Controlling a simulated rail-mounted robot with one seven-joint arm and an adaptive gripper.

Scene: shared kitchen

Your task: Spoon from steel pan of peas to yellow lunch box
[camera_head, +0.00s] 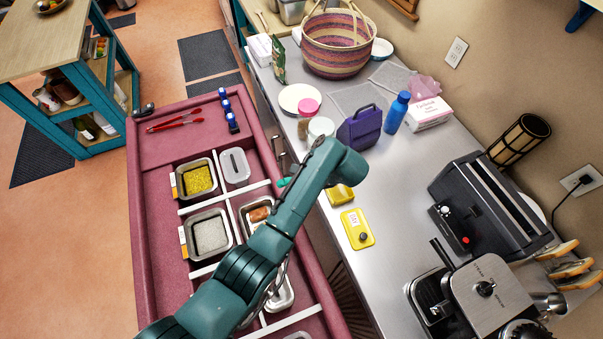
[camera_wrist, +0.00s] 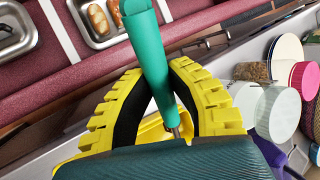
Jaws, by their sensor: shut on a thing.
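The yellow fingers of my gripper (camera_wrist: 157,76) are shut on the teal spoon handle (camera_wrist: 142,35) in the wrist view. A short piece of the spoon's metal shaft shows below the handle; its bowl is hidden behind my gripper body. The handle's end (camera_head: 284,182) also shows in the head view, left of my arm. A yellow shape, seemingly the lunch box (camera_head: 340,194), is partly hidden under my wrist; yellow also shows behind my fingers in the wrist view. A flat yellow piece with a label (camera_head: 357,229) lies on the counter. I cannot make out peas in any pan.
Steel pans of yellow grains (camera_head: 199,180), white grains (camera_head: 210,233) and sausage-like food (camera_head: 260,214) sit in the red cart (camera_head: 150,200). A purple lunch bag (camera_head: 361,129), blue bottle (camera_head: 397,112) and jars stand on the counter. A toaster (camera_head: 490,215) is at right.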

